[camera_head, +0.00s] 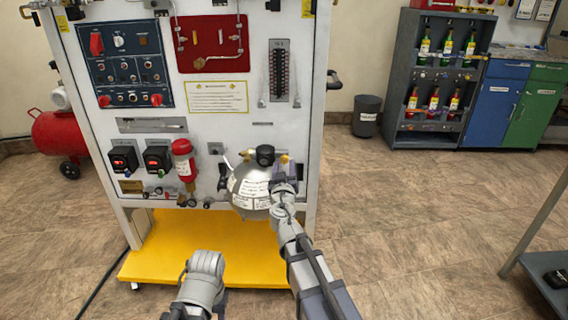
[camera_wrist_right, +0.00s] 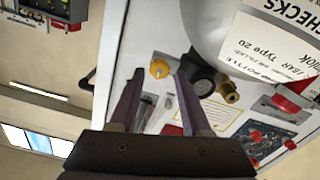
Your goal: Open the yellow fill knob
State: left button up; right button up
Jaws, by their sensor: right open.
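The yellow fill knob (camera_head: 284,158) is at the right end of the valve on top of a silver cylinder (camera_head: 249,188), which is mounted on the front of the trainer panel. In the right wrist view the knob (camera_wrist_right: 160,68) shows between the fingertips, with a visible gap on each side. My right gripper (camera_head: 284,172) is at the valve's right side, and its open fingers (camera_wrist_right: 158,80) point at the knob. I cannot tell the remaining depth. A black round gauge (camera_wrist_right: 203,82) and a brass fitting (camera_wrist_right: 229,91) are beside the right finger. My left gripper is not visible; only a left arm link shows.
The white trainer panel (camera_head: 217,120) stands on a yellow base (camera_head: 190,235). A red bottle (camera_head: 184,163) and a black lever sit left of the cylinder. A black side handle (camera_head: 334,80) juts out at the right.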

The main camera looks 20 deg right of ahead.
aim_at(284, 161)
jog(key=x, duration=0.3)
jog(key=shift+c, duration=0.3)
grip_shut()
